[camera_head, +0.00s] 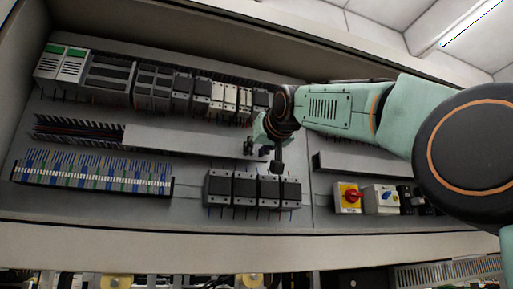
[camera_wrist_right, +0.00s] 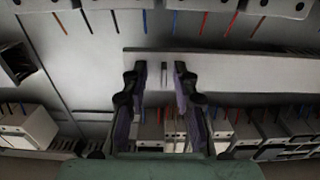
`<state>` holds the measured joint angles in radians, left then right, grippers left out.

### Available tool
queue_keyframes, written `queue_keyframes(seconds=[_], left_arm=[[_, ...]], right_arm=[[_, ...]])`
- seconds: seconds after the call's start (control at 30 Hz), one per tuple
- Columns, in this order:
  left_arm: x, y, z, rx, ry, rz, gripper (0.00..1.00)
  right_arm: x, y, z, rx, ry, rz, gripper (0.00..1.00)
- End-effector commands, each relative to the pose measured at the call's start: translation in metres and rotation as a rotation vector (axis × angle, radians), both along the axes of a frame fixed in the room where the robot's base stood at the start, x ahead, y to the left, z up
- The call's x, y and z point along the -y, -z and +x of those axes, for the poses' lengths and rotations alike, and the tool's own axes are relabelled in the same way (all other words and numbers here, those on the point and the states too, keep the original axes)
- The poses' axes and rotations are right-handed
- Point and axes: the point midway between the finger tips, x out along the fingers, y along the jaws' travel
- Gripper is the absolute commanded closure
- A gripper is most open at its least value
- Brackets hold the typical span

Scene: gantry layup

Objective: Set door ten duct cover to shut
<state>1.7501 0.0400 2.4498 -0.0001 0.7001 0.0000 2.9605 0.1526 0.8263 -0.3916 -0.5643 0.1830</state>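A long grey duct cover (camera_head: 190,142) lies along the middle duct in the head view. To its left, a stretch of duct (camera_head: 80,132) is open, with dark and reddish wires showing. My right gripper (camera_head: 259,149) is at the cover's right end. In the right wrist view the cover (camera_wrist_right: 250,72) runs across behind the fingers, and the gripper (camera_wrist_right: 160,72) is open. A small pale upright tab (camera_wrist_right: 164,74) shows between the fingertips, with a gap on each side. I cannot tell whether the fingers touch the cover. My left gripper is not in view.
Several dark contactors (camera_head: 252,189) stand just below the gripper. A row of breakers (camera_head: 222,97) lies above the cover, and terminal blocks (camera_head: 95,172) below left. A red rotary switch (camera_head: 352,197) is at lower right. Another grey duct (camera_head: 360,162) lies right.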

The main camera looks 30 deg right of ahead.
Motion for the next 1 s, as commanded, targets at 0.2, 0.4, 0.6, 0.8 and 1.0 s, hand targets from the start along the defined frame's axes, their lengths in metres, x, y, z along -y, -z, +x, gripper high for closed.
queue_keyframes(seconds=[0.2, 0.4, 0.6, 0.8, 1.0], left_arm=[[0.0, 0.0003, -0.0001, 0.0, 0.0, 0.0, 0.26], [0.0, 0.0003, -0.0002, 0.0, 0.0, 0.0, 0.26], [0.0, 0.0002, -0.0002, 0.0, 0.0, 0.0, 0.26], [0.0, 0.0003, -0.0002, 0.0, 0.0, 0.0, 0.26], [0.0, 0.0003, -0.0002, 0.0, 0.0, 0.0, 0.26]], right_arm=[[-0.0001, 0.0004, 0.0002, 0.0, 0.0, 0.0, 0.87], [-0.0002, 0.0003, 0.0001, 0.0, 0.0, -0.001, 1.0], [0.0001, 0.0006, 0.0004, 0.0, 0.0, -0.001, 1.0], [0.0003, 0.001, 0.0007, -0.001, 0.0, 0.0, 1.0], [-0.0001, 0.0012, 0.0008, -0.002, 0.0, -0.001, 1.0]])
